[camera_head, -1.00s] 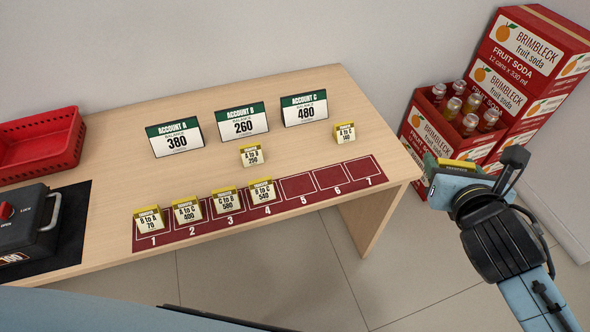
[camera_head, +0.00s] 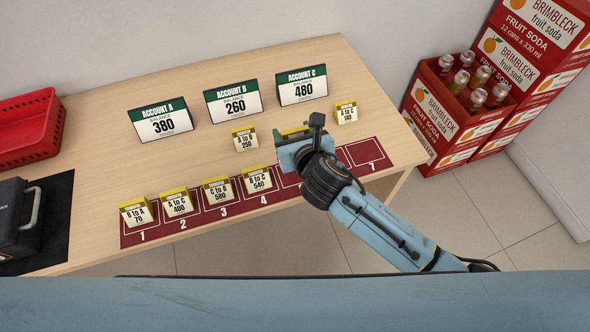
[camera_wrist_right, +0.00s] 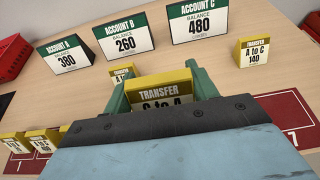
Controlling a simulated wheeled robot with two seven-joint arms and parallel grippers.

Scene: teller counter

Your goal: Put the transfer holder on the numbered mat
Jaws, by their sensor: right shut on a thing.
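My right gripper (camera_head: 294,144) is shut on a yellow-topped transfer holder (camera_head: 294,131) and holds it over the right half of the red numbered mat (camera_head: 214,232). In the right wrist view the held transfer holder (camera_wrist_right: 161,97) reads "C to A", its lower part hidden by the wrist. Holders "B to A 70" (camera_head: 136,212), "A to C 400" (camera_head: 176,203), "C to B 580" (camera_head: 217,191) and "B to C 540" (camera_head: 258,179) stand on spaces 1 to 4. Space 7 is empty; my gripper and arm cover much of 5 and 6. My left gripper is out of view.
Holders "A to B 250" (camera_head: 245,139) and "A to C 140" (camera_head: 346,113) stand behind the mat. Account signs A (camera_head: 163,121), B (camera_head: 234,102) and C (camera_head: 302,87) stand further back. A red basket (camera_head: 30,130) and a dark device (camera_head: 20,220) are at left.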

